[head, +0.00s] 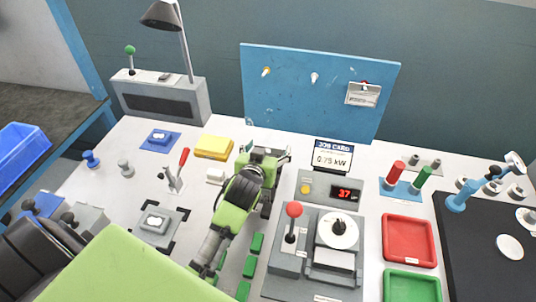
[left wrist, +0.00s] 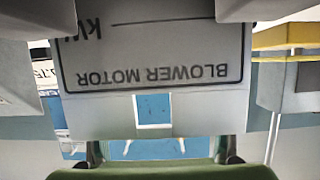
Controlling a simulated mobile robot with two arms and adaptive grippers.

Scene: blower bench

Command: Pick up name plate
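My left gripper (head: 266,156) is at the back middle of the bench, between the yellow block and the job card. Its fingers stand apart at the two sides of the left wrist view (left wrist: 145,12). The name plate (left wrist: 153,50) fills the middle of that view. It is white, reads BLOWER MOTOR upside down, and has a rectangular slot. The fingertips overlap its side edges in the picture; I see no clear grip on it. In the head view I cannot make out this plate behind my gripper. My right gripper is not in view.
The blue pegboard (head: 300,105) stands behind, with a white tag (head: 363,94) on its right peg. The job card (head: 333,157) is right of my gripper, the yellow block (head: 213,147) left. A red tray (head: 409,241) and green tray (head: 411,287) lie at right.

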